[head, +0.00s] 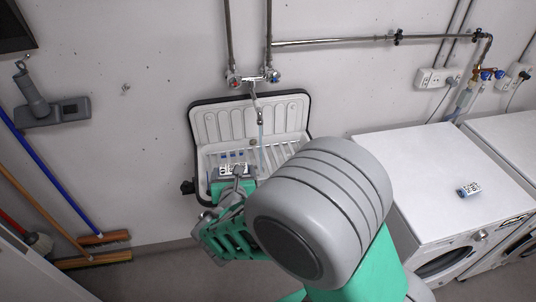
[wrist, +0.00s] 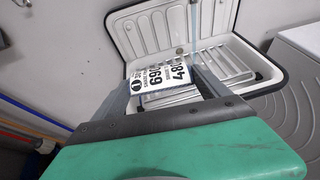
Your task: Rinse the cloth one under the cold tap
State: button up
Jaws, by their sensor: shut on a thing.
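My gripper (head: 237,174) is low over the left part of the white sink (head: 208,126). It is shut on a small flat thing with a white label and black figures, seemingly the cloth (head: 228,170). In the wrist view the labelled cloth (wrist: 163,73) sits between the two grey fingers. The mixer tap has a red knob (head: 233,81) on the left and a blue cold knob (head: 273,77) on the right. A thin bluish stream (head: 262,142) falls from the spout (head: 260,118). The cloth is left of the stream, apart from it.
A ribbed grate (wrist: 222,62) lies in the sink. White washing machines (head: 430,180) stand to the right, with a small blue-and-white labelled thing (head: 469,189) on top. Brooms (head: 95,238) lean at the left wall. My arm covers the sink's front right.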

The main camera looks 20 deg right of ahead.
jog(key=shift+d+r, duration=0.1)
dwell(0.3)
jog(key=shift+d+p, duration=0.25)
jog(key=shift+p, duration=0.2)
jog(key=shift+a, duration=0.15)
jog(key=shift+a, duration=0.3)
jog(key=shift+d, duration=0.15)
jog(key=shift+d+p, duration=0.3)
jog(key=shift+a, duration=0.1)
